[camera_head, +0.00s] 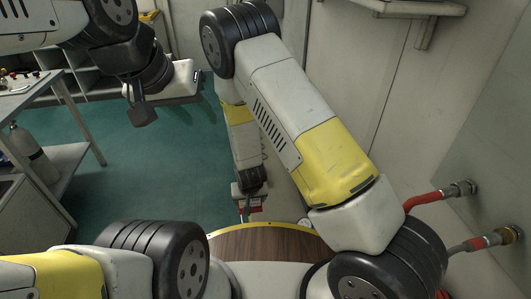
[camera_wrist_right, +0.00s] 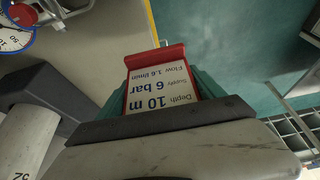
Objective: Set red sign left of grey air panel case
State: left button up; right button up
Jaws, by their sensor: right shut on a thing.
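The red sign (camera_wrist_right: 158,88) has a white card reading Depth 10 m, Supply 6 bar, Flow 1.6 l/min. In the right wrist view it sits between the teal-sided fingers of my right gripper (camera_wrist_right: 160,98), which is shut on it. In the head view my right gripper (camera_head: 250,190) is low in the centre, with a small red part of the sign (camera_head: 254,208) below it. My left gripper (camera_head: 142,112) hangs at the upper left, away from the sign; its finger gap does not show. I cannot clearly make out the grey air panel case in either view.
A round gauge (camera_wrist_right: 18,30) is at the wrist view's upper left, and a grey cylinder (camera_wrist_right: 28,142) at its lower left. In the head view a bench (camera_head: 45,85) stands left with a gas cylinder (camera_head: 33,155). Red hoses (camera_head: 425,199) leave the right wall. Green floor is open between.

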jog(key=w+d, duration=0.2)
jog(key=w, duration=0.2)
jog(key=w+d+f, duration=0.1)
jog(key=w, duration=0.4)
jog(key=w+d, duration=0.2)
jog(key=w, duration=0.2)
jog(key=shift+w+d+f, duration=0.15)
jog(key=shift+w+d, duration=0.1)
jog(key=shift+d, duration=0.1)
jog(key=shift+w+d+f, duration=0.15)
jog(key=shift+w+f, duration=0.05)
jog(key=shift+w, duration=0.05)
jog(key=shift+f, duration=1.6)
jog(key=shift+f, duration=0.15)
jog(key=o, duration=1.4)
